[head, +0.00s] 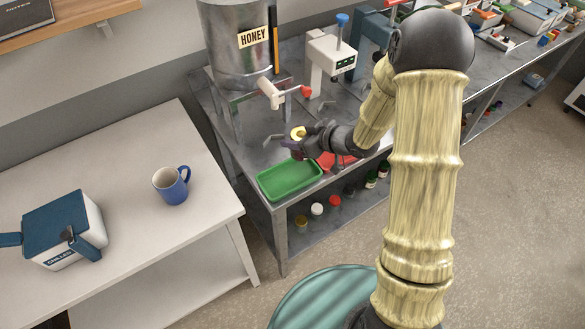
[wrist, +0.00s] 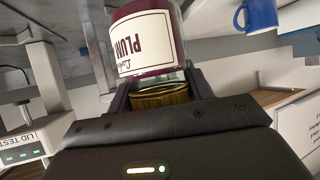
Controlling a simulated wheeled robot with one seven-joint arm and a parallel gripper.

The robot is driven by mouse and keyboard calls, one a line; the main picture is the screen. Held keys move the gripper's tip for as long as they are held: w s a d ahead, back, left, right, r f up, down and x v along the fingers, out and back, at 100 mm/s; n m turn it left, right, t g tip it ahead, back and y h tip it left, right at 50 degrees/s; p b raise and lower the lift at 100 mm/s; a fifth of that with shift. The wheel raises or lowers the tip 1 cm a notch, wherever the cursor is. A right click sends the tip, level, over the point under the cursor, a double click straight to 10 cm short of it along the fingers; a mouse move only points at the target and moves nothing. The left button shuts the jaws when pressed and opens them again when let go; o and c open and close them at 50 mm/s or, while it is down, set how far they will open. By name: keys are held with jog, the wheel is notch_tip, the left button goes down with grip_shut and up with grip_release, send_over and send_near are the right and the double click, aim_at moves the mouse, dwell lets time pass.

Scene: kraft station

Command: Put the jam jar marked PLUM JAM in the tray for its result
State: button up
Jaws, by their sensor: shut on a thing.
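My gripper (wrist: 160,88) is shut on the jam jar (wrist: 150,45) near its gold lid. The jar has dark plum contents and a cream label; "PLUM" shows upside down, and the rest of the label is turned out of sight. In the head view my gripper (head: 308,142) is above the metal bench, behind the green tray. A dark purple bit of the jar (head: 289,144) shows at its left. The green tray (head: 290,181) looks empty. The red tray (head: 328,162) is right of it, partly hidden by my arm.
The honey tank (head: 232,55) with its tap stands behind my gripper. The lid tester (head: 330,57) is back right; its panel shows green lights in the wrist view (wrist: 18,155). A small yellow round thing (head: 298,132) is beside my gripper. A blue mug (head: 170,186) stands on the white table.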

notch_tip(320, 180, down, 5)
jog(key=shift+w+p, duration=0.15)
jog(key=shift+p, duration=0.15)
jog(key=shift+f+p, duration=0.4)
jog(key=shift+f, duration=1.65)
jog(key=shift+f, duration=0.1)
jog(key=o, duration=1.3)
jog(key=shift+o, duration=0.2)
